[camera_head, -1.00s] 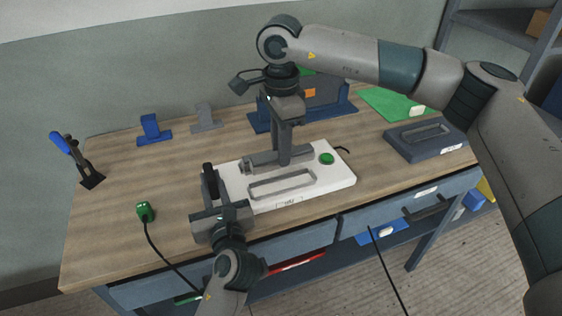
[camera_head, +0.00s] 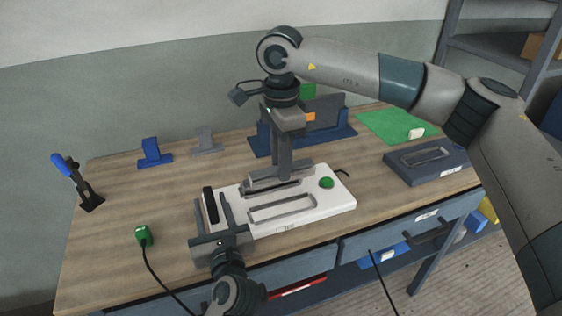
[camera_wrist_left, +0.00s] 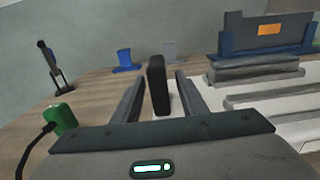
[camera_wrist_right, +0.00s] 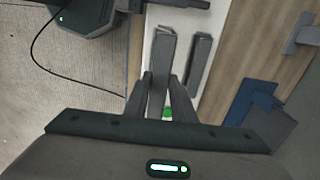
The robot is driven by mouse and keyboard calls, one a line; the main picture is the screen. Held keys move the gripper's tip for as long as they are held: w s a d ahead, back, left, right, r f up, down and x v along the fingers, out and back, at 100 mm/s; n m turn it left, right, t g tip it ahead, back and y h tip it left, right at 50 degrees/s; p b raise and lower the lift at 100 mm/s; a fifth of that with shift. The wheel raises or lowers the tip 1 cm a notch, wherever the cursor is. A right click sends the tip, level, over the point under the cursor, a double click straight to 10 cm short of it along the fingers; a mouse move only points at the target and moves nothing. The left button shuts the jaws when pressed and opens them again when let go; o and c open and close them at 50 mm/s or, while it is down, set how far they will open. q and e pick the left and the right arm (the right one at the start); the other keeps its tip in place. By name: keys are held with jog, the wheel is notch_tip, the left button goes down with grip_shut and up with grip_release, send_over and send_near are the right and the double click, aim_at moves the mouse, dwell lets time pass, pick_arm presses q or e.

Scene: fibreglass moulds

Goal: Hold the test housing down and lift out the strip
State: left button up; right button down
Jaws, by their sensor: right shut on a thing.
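The white test housing (camera_head: 335,203) lies on the table, with a rimmed slot in front and a dark slot behind. A black upright grip (camera_head: 210,205) stands at its left end. My left gripper (camera_head: 213,207) is open around this grip; the left wrist view shows gaps between the grip (camera_wrist_left: 158,85) and both fingers. My right gripper (camera_head: 282,172) points down and is shut on the grey strip (camera_head: 262,181). The strip is just above the rear slot, which shows partly below it. In the right wrist view the strip (camera_wrist_right: 161,60) sits between the fingers.
A green button (camera_head: 326,183) is on the housing's right side. A dark slotted housing (camera_head: 430,165) stands to the right. A blue stand (camera_head: 340,135) and small blue (camera_head: 152,152) and grey holders are behind. A green plug with a cable (camera_head: 143,235) lies front left.

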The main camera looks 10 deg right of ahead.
pick_arm(q)
jog(key=v, duration=1.2)
jog(key=shift+s, duration=0.1)
pick_arm(e)
jog(key=shift+s, duration=0.1)
dwell(0.3)
